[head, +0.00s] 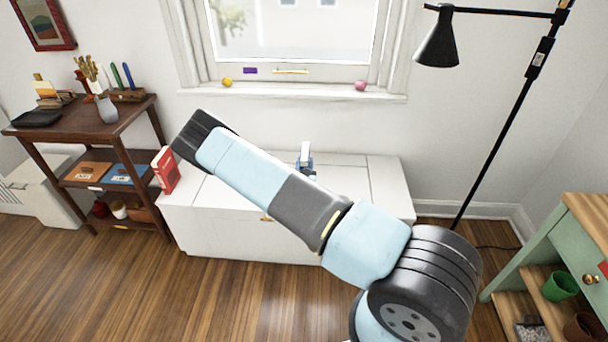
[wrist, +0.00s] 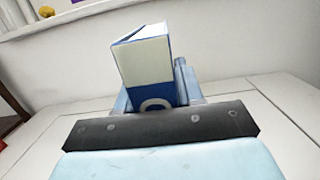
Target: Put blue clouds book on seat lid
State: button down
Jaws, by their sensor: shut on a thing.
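The blue clouds book (wrist: 144,62) is blue with a white upper part and stands upright in the wrist view. My gripper (wrist: 154,92) is shut on its lower part, with a light-blue finger showing at its right. In the head view only a small part of the book (head: 306,147) shows above my gripper (head: 304,165), mostly behind my arm. The white seat lid (head: 372,180) is the top of a long bench under the window. The book is over the middle of the lid. Its lower edge is hidden, so I cannot tell whether it touches the lid.
A red book (head: 165,170) stands upright at the bench's left end. A brown shelf table (head: 75,122) with a vase stands left of the bench. A black floor lamp (head: 500,130) is at the right, near a green cabinet (head: 540,255). The lid's right part is clear.

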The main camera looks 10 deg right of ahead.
jog(key=w+f, duration=0.2)
jog(key=w+d+f, duration=0.1)
jog(key=w+f, duration=0.1)
jog(key=f, duration=0.1)
jog(key=shift+d+f, duration=0.2)
jog(key=shift+f, duration=1.55)
jog(key=c, duration=0.7)
grip_release()
